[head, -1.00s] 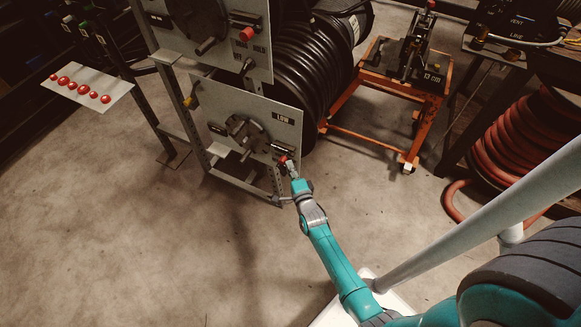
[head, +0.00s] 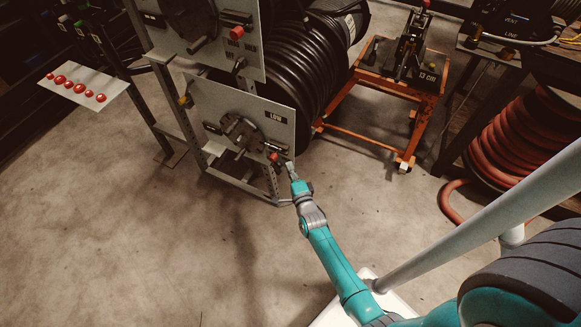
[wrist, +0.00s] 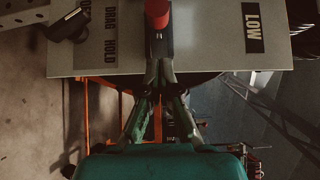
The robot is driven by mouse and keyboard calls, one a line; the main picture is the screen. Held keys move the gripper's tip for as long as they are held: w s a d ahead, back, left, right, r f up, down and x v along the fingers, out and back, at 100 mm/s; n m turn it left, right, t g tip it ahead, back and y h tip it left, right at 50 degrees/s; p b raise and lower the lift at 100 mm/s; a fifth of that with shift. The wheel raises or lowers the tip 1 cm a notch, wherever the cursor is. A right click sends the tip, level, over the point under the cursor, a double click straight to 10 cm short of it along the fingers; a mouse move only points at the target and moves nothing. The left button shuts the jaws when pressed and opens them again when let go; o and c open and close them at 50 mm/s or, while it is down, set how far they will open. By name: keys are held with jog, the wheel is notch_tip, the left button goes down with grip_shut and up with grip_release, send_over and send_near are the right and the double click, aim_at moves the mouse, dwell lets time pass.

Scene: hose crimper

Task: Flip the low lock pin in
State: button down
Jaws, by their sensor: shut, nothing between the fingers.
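The low lock pin (head: 273,156), with a red end, is at the lower right of the grey panel marked LOW (head: 262,110). In the wrist view, the red knob (wrist: 157,12) tops a dark upright bar with small, partly readable lettering. My gripper (head: 289,165) is just right of and below the red end in the head view. In the wrist view, my gripper (wrist: 160,68) has its fingertips together at the bar's lower end, with nothing between them. I cannot tell whether they touch the bar. The tips hide part of it.
An upper panel (head: 215,50) with its own red knob (head: 237,32) stands above the low one. Black hose reels are behind. An orange cart (head: 360,133) stands to the right. A white plate with red buttons (head: 98,83) is at left. Floor in front is clear.

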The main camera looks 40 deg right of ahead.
jog(key=v, duration=1)
dwell(0.5)
jog(key=s+a+r+n+y, duration=0.2)
jog(key=s+a+r+n, duration=0.3)
jog(key=s, duration=0.4)
jog(key=s+a+r+n+y, duration=0.2)
jog(key=s+a+n, duration=0.4)
jog(key=s+a, duration=0.15)
jog(key=s+a+r+n+y, duration=0.1)
jog(key=s+a+r+n, duration=0.1)
jog(key=s+r+n, duration=0.4)
jog(key=s+a+r+n+g+y, duration=0.1)
jog(key=s+a+r+n+y, duration=0.1)
jog(key=s+r+n, duration=0.4)
notch_tip(320, 180, up, 6)
jog(key=shift+s+a+f+g+y, duration=0.2)
jog(key=shift+s+a+g+y, duration=0.1)
jog(key=shift+s+a, duration=0.35)
